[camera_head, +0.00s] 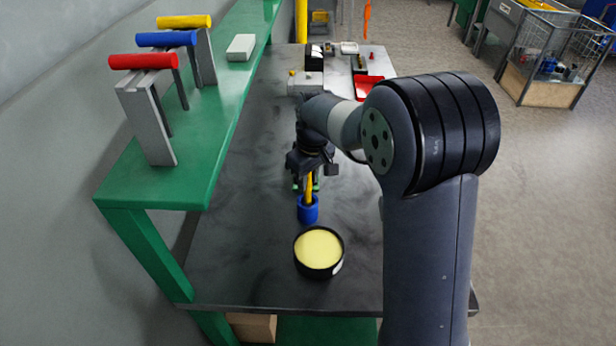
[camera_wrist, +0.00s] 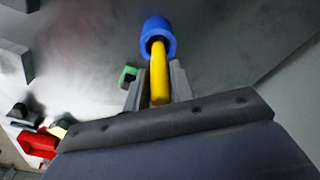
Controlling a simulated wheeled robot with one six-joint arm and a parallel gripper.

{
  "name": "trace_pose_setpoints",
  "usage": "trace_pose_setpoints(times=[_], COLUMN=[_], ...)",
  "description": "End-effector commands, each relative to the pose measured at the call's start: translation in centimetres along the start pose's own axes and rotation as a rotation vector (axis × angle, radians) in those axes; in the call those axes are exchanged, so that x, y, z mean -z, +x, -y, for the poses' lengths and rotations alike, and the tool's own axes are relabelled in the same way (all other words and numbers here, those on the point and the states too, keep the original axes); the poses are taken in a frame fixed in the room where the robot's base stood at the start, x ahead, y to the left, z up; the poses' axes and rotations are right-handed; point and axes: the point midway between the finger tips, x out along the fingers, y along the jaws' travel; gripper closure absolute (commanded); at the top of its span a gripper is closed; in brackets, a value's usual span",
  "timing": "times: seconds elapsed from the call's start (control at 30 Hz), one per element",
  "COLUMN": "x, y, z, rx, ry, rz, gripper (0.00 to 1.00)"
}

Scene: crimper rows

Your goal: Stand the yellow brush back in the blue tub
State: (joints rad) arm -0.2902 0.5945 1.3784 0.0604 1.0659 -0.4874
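The yellow brush (camera_head: 309,184) is upright, its lower end at the mouth of the blue tub (camera_head: 308,212) on the dark bench top. In the wrist view the yellow handle (camera_wrist: 159,75) runs from between my fingers into the round opening of the blue tub (camera_wrist: 158,36). My gripper (camera_head: 312,172) is above the tub with a finger close against each side of the handle, and looks shut on it. It also shows in the wrist view (camera_wrist: 160,92). The brush's lower end is hidden inside the tub, so I cannot tell whether it touches the bottom.
A round black tin with a pale yellow top (camera_head: 318,249) stands just in front of the tub. A green shelf (camera_head: 190,160) with red, blue and yellow-handled crimpers runs along the left. A red tray (camera_head: 367,86) and small devices are at the back. Bare bench lies left of the tub.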

Motion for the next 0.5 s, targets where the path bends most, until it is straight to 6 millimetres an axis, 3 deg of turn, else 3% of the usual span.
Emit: trace_pose_setpoints(times=[0.23, 0.5], x=[0.01, 0.01], y=[-0.06, -0.25], z=[0.00, 0.00], rx=[0.000, 0.000], ry=[0.000, 0.000], rz=[0.000, 0.000], gripper=[0.56, 0.56])
